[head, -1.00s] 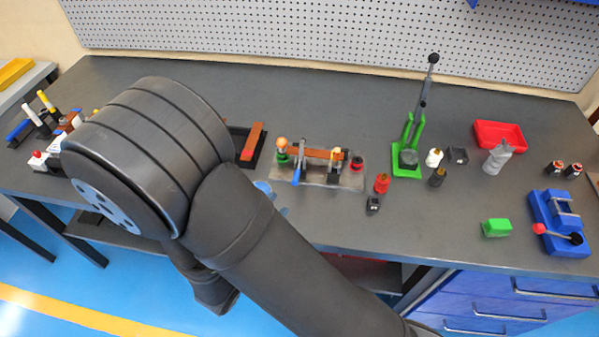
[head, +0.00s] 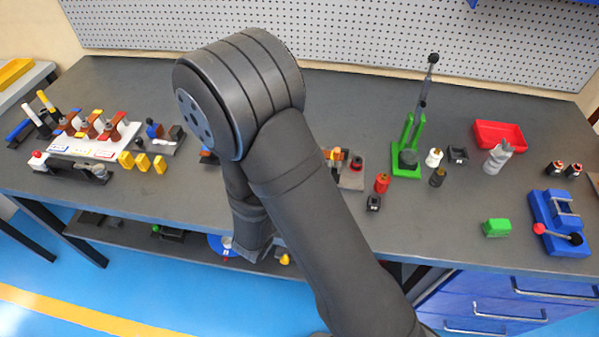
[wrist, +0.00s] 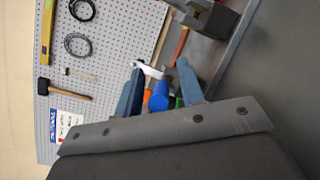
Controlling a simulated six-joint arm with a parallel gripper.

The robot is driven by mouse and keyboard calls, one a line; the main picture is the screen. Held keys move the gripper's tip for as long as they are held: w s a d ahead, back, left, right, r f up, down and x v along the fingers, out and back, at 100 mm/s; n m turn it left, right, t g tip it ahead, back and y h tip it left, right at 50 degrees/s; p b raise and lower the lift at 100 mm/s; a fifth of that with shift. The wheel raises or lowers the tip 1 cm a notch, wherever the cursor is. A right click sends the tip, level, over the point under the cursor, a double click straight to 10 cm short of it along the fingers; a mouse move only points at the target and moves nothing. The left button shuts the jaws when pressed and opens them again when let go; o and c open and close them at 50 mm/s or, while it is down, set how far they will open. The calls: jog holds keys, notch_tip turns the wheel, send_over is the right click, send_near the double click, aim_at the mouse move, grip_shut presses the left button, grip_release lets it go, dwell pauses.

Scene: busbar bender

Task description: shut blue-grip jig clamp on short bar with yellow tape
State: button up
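In the wrist view, my gripper (wrist: 160,68) is open, its two blue-grey fingers apart. A blue rounded grip (wrist: 159,97), apparently the clamp's, shows between the fingers; I cannot tell whether either finger touches it. An orange knob (wrist: 147,98) shows close beside it. In the head view, my arm covers most of the jig. Only the right end of its grey base (head: 352,181) shows, with a red-and-black knob (head: 356,163) on it. The blue grip and my gripper are hidden there. I cannot make out the short bar or its yellow tape clearly.
Right of the jig stand a red bottle (head: 382,183) and a green lever press (head: 408,150). A red tray (head: 499,134) and a blue vise (head: 556,222) are farther right. On the left are a white rack (head: 95,140) and several yellow blocks (head: 142,161).

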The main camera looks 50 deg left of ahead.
grip_shut()
jog(key=shift+r, duration=0.1)
dwell(0.3)
jog(key=shift+w+a+r+n+g+h, duration=0.1)
jog(key=shift+a+r+n+g+h, duration=0.15)
jog(key=shift+g, duration=0.25)
jog(key=shift+w+r+n+g+h, duration=0.1)
jog(key=shift+r+g+h, duration=0.05)
jog(key=shift+r+g, duration=0.3)
jog(key=g+h, duration=0.1)
jog(key=r+g, duration=0.1)
jog(key=shift+w+a+n+g+h, duration=0.35)
jog(key=shift+w+h, duration=0.05)
jog(key=shift+w+a+r+n+g+h, duration=0.25)
jog(key=shift+w+a+g+h, duration=0.1)
jog(key=shift+g+h, duration=0.4)
jog(key=shift+w+a+r+n+g+h, duration=0.25)
jog(key=shift+g+h, duration=0.35)
jog(key=shift+g, duration=0.3)
jog(key=shift+w+a+r+n+g+h, duration=0.25)
jog(key=shift+w+a+g+h, duration=0.15)
jog(key=shift+g+h, duration=0.35)
jog(key=shift+a+r, duration=0.1)
